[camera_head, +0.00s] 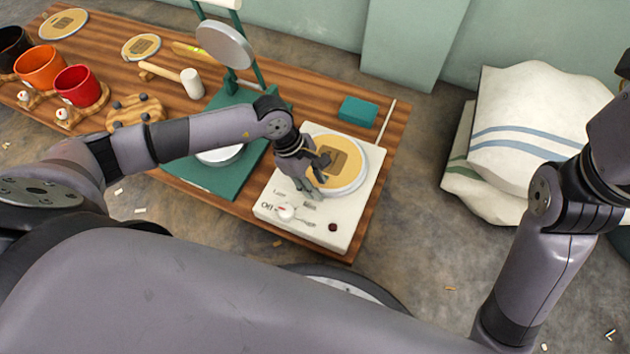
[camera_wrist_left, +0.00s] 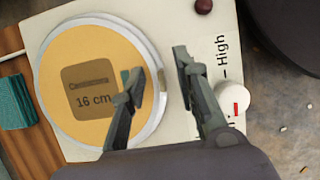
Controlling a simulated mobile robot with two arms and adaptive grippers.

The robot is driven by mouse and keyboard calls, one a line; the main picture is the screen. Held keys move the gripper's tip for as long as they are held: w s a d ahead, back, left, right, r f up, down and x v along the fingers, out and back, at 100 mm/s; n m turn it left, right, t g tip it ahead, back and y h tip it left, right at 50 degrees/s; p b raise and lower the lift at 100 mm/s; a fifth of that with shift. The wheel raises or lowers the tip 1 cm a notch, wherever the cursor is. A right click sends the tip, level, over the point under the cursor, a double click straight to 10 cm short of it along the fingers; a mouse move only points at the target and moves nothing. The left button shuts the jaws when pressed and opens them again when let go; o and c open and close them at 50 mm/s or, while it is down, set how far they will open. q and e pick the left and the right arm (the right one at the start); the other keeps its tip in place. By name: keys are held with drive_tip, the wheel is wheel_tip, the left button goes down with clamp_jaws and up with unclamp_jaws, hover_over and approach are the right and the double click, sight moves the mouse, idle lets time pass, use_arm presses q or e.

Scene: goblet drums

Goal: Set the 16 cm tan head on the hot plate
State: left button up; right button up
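The tan head (camera_head: 351,164) is a flat round disc with a brown label, lying on the round plate of the white hot plate (camera_head: 346,231). In the left wrist view the head's label (camera_wrist_left: 88,92) reads 16 cm, and the head sits inside the silvery rim, apparently flat. The hot plate's dial (camera_head: 286,211) points near Off. My left gripper (camera_head: 318,178) is over the front left edge of the head. In the left wrist view its two fingers (camera_wrist_left: 161,64) are apart with nothing between them. Whether a finger touches the head cannot be told. My right gripper is out of view.
Two more tan discs (camera_head: 63,23) (camera_head: 141,46) lie at the far left. A green press stand (camera_head: 211,173) stands left of the hot plate, a teal block (camera_head: 358,111) behind it. Orange (camera_head: 40,67) and red (camera_head: 79,86) cups and a mallet (camera_head: 192,83) are farther left.

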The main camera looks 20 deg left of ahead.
use_arm(q)
drive_tip(key=v, duration=1.2)
